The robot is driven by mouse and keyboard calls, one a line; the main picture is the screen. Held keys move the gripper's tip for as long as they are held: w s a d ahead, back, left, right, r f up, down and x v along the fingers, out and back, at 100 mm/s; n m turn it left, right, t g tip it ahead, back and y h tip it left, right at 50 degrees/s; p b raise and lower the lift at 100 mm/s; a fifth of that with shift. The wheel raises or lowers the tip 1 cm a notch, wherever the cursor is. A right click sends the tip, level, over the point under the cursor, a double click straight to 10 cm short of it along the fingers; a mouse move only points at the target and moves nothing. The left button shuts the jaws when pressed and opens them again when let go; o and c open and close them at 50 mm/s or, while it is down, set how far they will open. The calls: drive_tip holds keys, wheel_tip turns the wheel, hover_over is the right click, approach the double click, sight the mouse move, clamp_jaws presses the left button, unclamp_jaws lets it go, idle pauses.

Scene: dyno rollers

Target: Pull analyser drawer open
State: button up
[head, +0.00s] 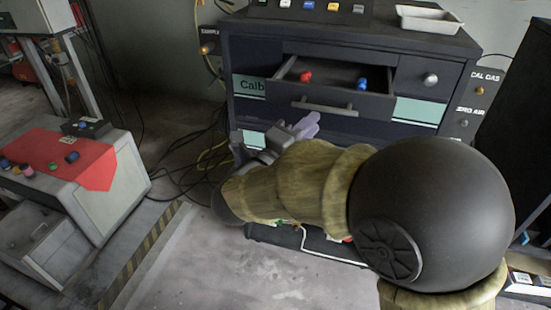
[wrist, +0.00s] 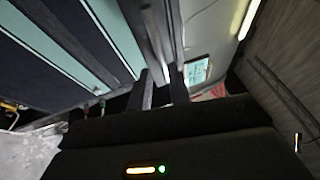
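The analyser drawer (head: 376,103) is in the dark cabinet and stands partly pulled out, its inside showing from above. A grey bar handle (head: 325,107) runs across its front. My gripper (head: 287,133) is in front of the cabinet, just below and left of the handle. In the wrist view my gripper's two fingers (wrist: 163,88) stand apart with a gap between them. A long grey bar (wrist: 154,38) shows just beyond the fingertips there; I cannot tell whether it touches them. My arm hides part of the cabinet's lower front.
A red item (head: 305,76) and a blue item (head: 362,84) lie in the drawer. A white tray (head: 428,20) sits on the cabinet top. A side drawer with a round knob (head: 430,79) is shut. A grey bench with a red cloth (head: 70,158) stands left. Cables lie on the floor between.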

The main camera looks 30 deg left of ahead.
drive_tip(key=v, duration=1)
drive_tip(key=shift+s+a, duration=0.15)
drive_tip(key=shift+s, duration=0.2)
drive_tip(key=shift+w+f, duration=0.1)
drive_tip(key=shift+w, duration=0.05)
